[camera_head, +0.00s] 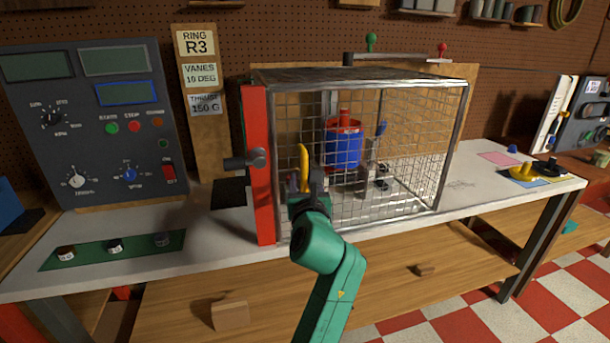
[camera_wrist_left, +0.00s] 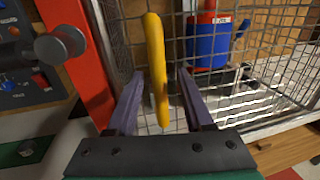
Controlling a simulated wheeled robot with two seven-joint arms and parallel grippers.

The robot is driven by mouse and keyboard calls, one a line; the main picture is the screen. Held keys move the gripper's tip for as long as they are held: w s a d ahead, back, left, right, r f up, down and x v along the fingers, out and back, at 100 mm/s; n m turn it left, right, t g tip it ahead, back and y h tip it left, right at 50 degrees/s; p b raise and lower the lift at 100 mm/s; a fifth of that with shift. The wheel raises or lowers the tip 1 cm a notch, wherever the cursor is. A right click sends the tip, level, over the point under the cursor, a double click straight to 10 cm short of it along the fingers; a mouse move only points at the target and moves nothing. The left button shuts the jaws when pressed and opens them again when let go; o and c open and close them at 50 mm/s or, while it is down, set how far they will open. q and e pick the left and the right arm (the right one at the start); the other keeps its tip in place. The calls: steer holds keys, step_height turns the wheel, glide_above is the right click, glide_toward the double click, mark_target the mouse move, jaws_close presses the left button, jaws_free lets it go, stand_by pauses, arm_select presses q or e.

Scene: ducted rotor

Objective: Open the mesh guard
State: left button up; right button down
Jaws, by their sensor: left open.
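The mesh guard (camera_head: 400,150) is a wire-mesh box standing closed on the workbench, with a red post (camera_head: 257,200) at its left front edge. A yellow handle (camera_head: 304,168) stands upright on its front; it also shows in the left wrist view (camera_wrist_left: 155,62). My left gripper (camera_head: 306,185) is at the front of the guard. In the left wrist view its two purple fingers (camera_wrist_left: 157,82) are open, one on each side of the yellow handle, apart from it. Behind the mesh is a blue and red ducted rotor (camera_head: 343,145). My right gripper is not in view.
A dark knob (camera_head: 245,160) sticks out from the red post. Yellow and black parts (camera_head: 530,172) lie on the bench's right end.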

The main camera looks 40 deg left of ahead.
arm_select(q)
steer(key=shift+w+a, duration=0.3)
steer(key=shift+a, duration=0.1)
jaws_close()
stand_by(1.2)
